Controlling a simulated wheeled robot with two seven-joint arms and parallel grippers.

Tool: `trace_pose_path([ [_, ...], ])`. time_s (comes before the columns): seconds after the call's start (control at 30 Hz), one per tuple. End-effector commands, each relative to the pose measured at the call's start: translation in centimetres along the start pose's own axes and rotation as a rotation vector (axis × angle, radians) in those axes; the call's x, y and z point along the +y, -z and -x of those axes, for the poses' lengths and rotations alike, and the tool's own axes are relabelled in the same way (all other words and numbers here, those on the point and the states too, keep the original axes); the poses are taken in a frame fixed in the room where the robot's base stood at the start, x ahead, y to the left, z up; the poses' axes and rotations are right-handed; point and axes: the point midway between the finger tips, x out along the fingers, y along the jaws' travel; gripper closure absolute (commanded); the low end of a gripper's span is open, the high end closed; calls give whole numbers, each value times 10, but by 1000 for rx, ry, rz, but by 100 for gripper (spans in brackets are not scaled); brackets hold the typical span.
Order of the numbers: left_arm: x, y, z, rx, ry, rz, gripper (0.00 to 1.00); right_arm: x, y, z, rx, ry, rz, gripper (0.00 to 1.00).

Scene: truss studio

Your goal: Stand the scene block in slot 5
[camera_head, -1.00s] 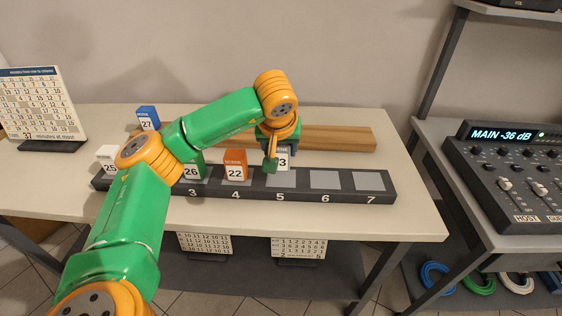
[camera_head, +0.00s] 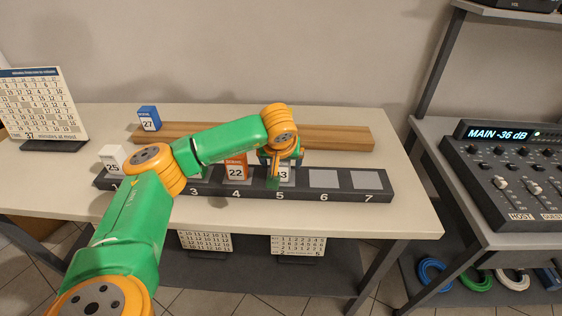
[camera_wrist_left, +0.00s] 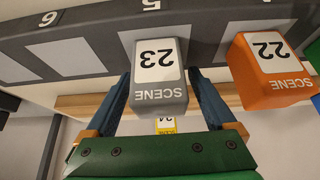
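The grey scene block 23 (camera_wrist_left: 158,72) is at slot 5 of the dark slotted rack (camera_head: 385,193), upright, with a strip of the slot's pale pad showing beside it in the left wrist view. I cannot tell whether its base touches the pad. In the head view my left gripper (camera_head: 279,170) covers most of it. The orange block 22 (camera_head: 236,168) stands in slot 4. My right gripper is not in view.
Slots 6 (camera_head: 323,179) and 7 (camera_head: 367,180) are empty. White block 25 (camera_head: 113,160) stands at the rack's left end. Blue block 27 (camera_head: 149,119) is behind, near a wooden bar (camera_head: 340,138). A yellow block (camera_wrist_left: 165,125) shows behind my gripper. A calendar board (camera_head: 38,105) stands far left.

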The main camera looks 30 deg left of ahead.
Motion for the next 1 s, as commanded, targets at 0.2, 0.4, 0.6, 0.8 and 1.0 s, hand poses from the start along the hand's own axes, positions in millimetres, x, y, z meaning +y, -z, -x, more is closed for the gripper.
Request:
trace_pose_path([
  [0.2, 0, 3, 7, 1, -1, 0, 10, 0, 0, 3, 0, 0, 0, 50],
  [0.4, 1, 3, 51, 5, -5, 0, 10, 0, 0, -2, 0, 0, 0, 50],
  [0.6, 1, 3, 99, 6, -3, -1, 10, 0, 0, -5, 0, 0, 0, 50],
  [0.8, 0, 2, 122, 1, 0, 0, 10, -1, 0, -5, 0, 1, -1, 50],
  [1.0, 0, 2, 124, 0, 0, 0, 10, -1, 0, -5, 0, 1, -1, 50],
])
